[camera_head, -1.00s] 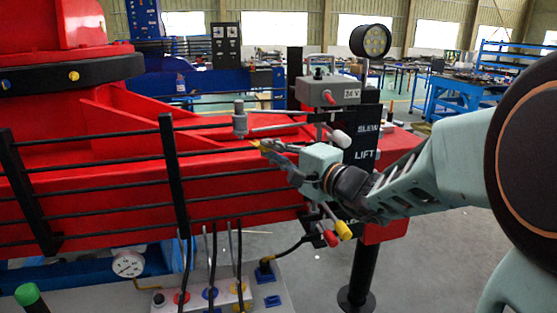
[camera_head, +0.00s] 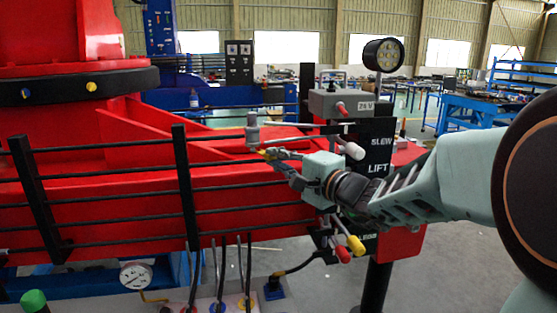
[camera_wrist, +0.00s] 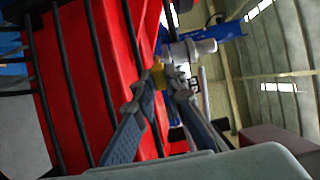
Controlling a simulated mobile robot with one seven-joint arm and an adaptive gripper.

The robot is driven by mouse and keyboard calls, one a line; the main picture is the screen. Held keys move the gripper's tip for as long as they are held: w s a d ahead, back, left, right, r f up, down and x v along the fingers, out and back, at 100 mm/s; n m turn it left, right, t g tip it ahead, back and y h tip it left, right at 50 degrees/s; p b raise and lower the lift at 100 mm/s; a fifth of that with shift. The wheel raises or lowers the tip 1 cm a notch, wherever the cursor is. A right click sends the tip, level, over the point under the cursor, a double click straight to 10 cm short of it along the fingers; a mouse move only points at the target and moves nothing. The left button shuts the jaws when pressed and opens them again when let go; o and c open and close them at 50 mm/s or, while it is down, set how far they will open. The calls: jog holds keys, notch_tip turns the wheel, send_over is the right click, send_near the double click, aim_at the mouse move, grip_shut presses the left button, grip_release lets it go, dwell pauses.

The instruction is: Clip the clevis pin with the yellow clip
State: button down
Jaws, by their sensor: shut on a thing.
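The clevis pin (camera_head: 252,131) is a grey upright cylinder above the red beam, at a grey bar, in the head view. In the wrist view a light grey cylinder (camera_wrist: 192,49) just beyond the fingertips looks like the pin. My gripper (camera_head: 268,154) is just below and right of the pin in the head view. It is shut on the small yellow clip (camera_wrist: 158,73), which sticks out past the fingertips in the wrist view (camera_wrist: 164,84). The clip appears close to the pin; I cannot tell whether they touch. The fingers hide part of the clip.
Black rails on a black post (camera_head: 185,185) run along the red beam (camera_head: 100,195). A grey box (camera_head: 341,103), a round lamp (camera_head: 383,54) and black label plates (camera_head: 378,168) stand to the right. Levers with red and yellow knobs (camera_head: 356,245) hang below my gripper.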

jog(key=shift+b+x, duration=1.25)
jog(key=shift+x, duration=0.4)
jog(key=c, duration=1.9)
grip_release()
jog(key=shift+s, duration=0.1)
jog(key=shift+b+v, duration=0.9)
jog(key=shift+v, duration=1.6)
